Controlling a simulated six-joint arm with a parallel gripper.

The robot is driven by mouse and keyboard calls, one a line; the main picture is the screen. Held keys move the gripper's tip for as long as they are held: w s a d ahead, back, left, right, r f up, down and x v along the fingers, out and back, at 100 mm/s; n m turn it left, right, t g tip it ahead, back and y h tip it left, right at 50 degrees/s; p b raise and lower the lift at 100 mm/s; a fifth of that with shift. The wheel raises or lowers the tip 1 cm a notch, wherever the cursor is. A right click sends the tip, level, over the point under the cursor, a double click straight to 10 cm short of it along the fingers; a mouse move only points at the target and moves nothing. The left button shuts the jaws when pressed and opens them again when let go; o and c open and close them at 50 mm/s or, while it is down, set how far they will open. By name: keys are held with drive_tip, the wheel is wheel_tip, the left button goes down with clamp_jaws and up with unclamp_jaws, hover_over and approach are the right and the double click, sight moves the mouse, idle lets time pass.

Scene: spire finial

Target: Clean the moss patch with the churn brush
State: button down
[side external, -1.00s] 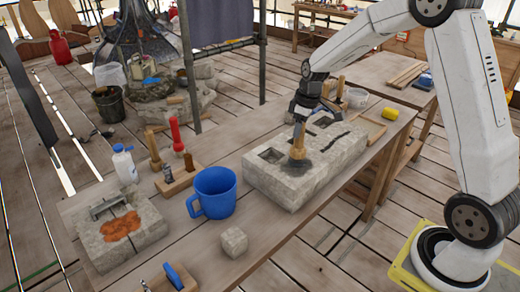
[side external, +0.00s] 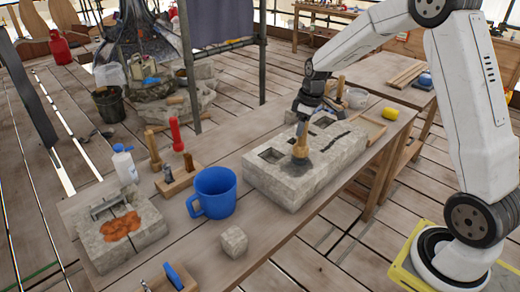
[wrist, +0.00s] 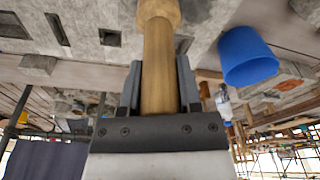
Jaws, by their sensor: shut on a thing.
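My gripper (side external: 306,110) is shut on the wooden handle of the churn brush (side external: 300,147). The brush points down, with its dark lower end at the top face of the long pale stone block (side external: 270,185), near its front edge. In the wrist view, the handle (wrist: 158,65) stands between the two fingers of my gripper (wrist: 158,80). I cannot make out a distinct moss patch; the surface under the brush is hidden. The bristle end lies outside the wrist view.
A blue mug (side external: 214,190) and a small stone cube (side external: 234,241) stand left of the block. A tool rack (side external: 178,182), a white bottle (side external: 124,165) and an orange-stained stone (side external: 122,226) are further left. The block has square recesses and a dark crack (side external: 346,140).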

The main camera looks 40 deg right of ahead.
drive_tip(key=shift+d, duration=0.85)
drive_tip(key=shift+r, duration=0.1)
wheel_tip(320, 180, up, 7)
idle(1.0)
idle(0.5)
